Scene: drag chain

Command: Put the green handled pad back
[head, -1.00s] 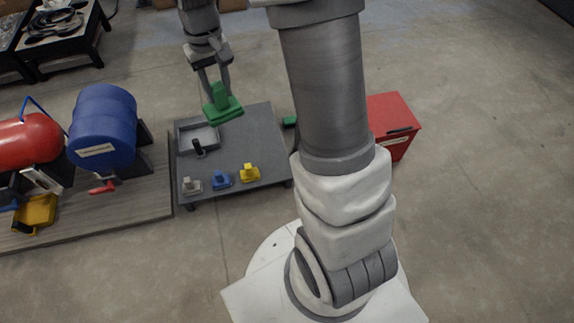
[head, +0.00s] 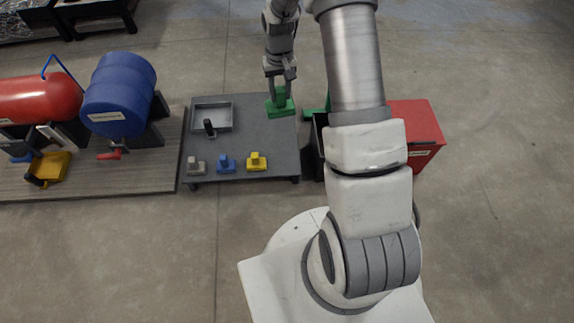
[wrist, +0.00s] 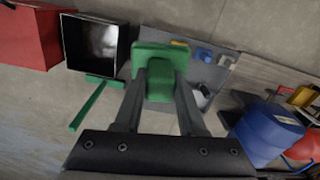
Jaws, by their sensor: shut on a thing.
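The green handled pad (head: 280,108) is in my gripper (head: 280,92), which is shut on its handle. In the head view the pad shows over the right back part of the low grey table (head: 245,140); I cannot tell whether it touches the top. In the wrist view the pad (wrist: 150,57) is between my gripper's fingers (wrist: 160,85), its broad base facing away from me. Grey, blue and yellow handled pads (head: 256,161) stand in a row along the table's front edge.
A grey tray (head: 228,117) and a small black-handled item (head: 209,127) are at the table's back left.

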